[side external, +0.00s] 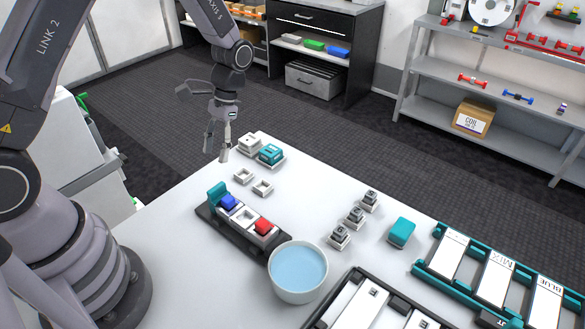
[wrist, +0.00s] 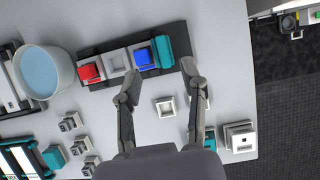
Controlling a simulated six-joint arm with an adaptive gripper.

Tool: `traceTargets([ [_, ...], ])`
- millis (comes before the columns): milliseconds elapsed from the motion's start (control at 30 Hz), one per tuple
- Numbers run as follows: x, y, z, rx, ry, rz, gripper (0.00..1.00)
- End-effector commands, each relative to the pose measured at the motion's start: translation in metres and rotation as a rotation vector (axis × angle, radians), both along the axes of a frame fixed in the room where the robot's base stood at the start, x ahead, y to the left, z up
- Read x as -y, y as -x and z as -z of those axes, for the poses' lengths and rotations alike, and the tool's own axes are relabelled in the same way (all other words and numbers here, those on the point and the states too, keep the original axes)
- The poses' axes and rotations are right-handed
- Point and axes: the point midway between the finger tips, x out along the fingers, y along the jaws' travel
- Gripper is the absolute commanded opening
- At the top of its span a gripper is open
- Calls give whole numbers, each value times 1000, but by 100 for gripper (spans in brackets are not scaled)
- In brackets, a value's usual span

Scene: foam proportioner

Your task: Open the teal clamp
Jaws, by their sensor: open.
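A teal upright piece (side external: 217,193), which looks like the clamp, stands at the far left end of a dark base (side external: 243,241). Beside it on the base are a blue block (side external: 228,201), a pale middle slot (side external: 245,215) and a red block (side external: 264,226). In the wrist view the teal piece (wrist: 164,47) is just past my fingertips, next to the blue block (wrist: 144,56). My gripper (side external: 215,153) is open and empty above the table's far left edge, apart from the teal piece. It also shows in the wrist view (wrist: 161,76). I cannot tell whether the clamp is latched.
A bowl of blue liquid (side external: 298,271) stands by the base's near end. Two small white square frames (side external: 253,182) and a teal-topped block (side external: 271,154) lie near the gripper. A loose teal block (side external: 401,232) and teal-edged rack (side external: 493,275) are at right.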

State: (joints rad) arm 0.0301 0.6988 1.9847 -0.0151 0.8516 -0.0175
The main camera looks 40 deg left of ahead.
Motion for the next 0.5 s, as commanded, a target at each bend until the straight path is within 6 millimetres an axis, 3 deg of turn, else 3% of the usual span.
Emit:
traceTargets([
  [300,0,28,64,-5,0,0,41],
  [500,0,37,87,-2,1,0,41],
])
